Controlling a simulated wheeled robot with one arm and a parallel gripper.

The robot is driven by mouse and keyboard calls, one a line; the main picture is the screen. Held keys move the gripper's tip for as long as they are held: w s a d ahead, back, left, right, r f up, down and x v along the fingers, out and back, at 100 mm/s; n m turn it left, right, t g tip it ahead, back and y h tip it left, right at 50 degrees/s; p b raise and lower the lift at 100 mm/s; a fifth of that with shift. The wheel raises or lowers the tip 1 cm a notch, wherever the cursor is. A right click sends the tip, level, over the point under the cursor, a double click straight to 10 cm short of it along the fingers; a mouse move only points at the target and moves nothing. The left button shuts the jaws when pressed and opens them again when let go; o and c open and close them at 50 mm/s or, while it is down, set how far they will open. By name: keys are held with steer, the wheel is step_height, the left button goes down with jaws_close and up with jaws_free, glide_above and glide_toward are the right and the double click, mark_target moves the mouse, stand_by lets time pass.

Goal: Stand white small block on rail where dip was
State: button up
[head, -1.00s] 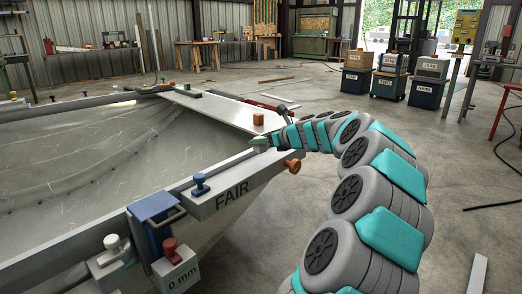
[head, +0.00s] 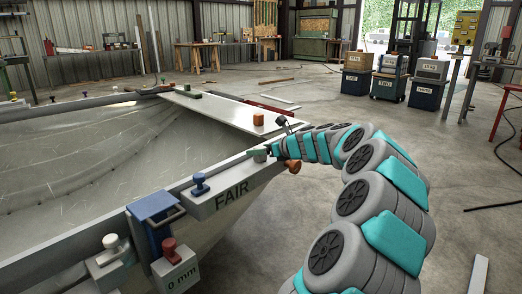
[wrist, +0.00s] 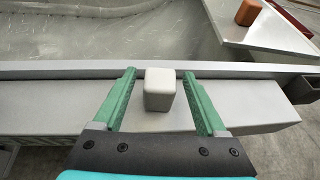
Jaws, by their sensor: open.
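The white small block (wrist: 159,90) stands upright on the grey rail (wrist: 60,103) in the wrist view. My gripper (wrist: 159,74) is open, with one green finger on each side of the block and a gap showing on both sides. In the head view my gripper (head: 262,152) is low at the far right end of the rail (head: 232,178), near the corner of the hull. The block cannot be made out clearly there.
A board (head: 225,110) across the hull corner carries an orange block (head: 258,118) and a green block (head: 191,94).

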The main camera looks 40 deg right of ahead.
steer(key=shift+r, duration=0.15)
steer(key=p+v, duration=0.1)
steer(key=v, duration=1.1)
stand_by(0.3)
